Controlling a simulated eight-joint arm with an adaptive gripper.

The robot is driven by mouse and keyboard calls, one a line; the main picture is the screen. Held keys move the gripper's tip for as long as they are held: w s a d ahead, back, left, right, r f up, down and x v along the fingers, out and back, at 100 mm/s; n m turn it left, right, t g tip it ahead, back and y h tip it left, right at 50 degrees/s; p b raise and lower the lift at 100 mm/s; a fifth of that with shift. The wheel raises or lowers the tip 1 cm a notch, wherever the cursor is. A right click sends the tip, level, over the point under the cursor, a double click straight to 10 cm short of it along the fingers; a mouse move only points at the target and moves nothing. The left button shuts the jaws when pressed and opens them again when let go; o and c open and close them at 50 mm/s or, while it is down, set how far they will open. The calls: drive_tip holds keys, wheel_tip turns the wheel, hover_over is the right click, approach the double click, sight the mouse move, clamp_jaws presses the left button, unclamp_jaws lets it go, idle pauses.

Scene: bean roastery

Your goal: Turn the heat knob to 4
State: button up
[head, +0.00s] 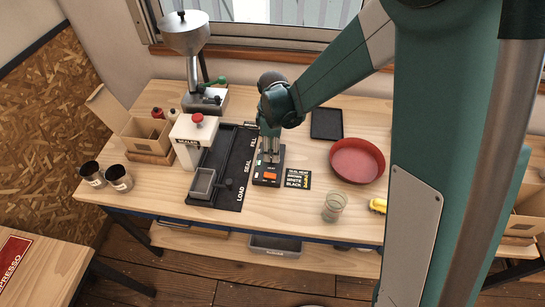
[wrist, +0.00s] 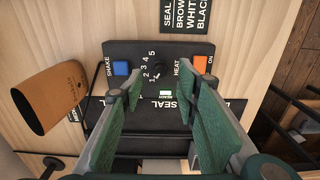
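The heat knob (wrist: 159,69) is a small dark knob on a black control panel (wrist: 130,49), beside the numbers 1 to 5 and the word HEAT. I cannot tell which number it points at. My gripper (wrist: 162,92) is open and empty, with one green finger on each side of the knob's line and the knob showing between and beyond the fingertips. I see no contact with the knob. In the head view my gripper (head: 269,154) points down over the panel's far part; the knob is hidden there.
The panel has a blue SHAKE button (wrist: 121,68), an orange button (wrist: 203,64) and a lit READY lamp (wrist: 166,93). A brown pouch-like object (wrist: 52,98) is left of it. A black label card (head: 298,180), red bowl (head: 357,160) and glass (head: 333,207) stand to the right.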

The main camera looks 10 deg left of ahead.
drive_tip(key=shift+f, duration=2.05)
drive_tip(key=c, duration=0.9)
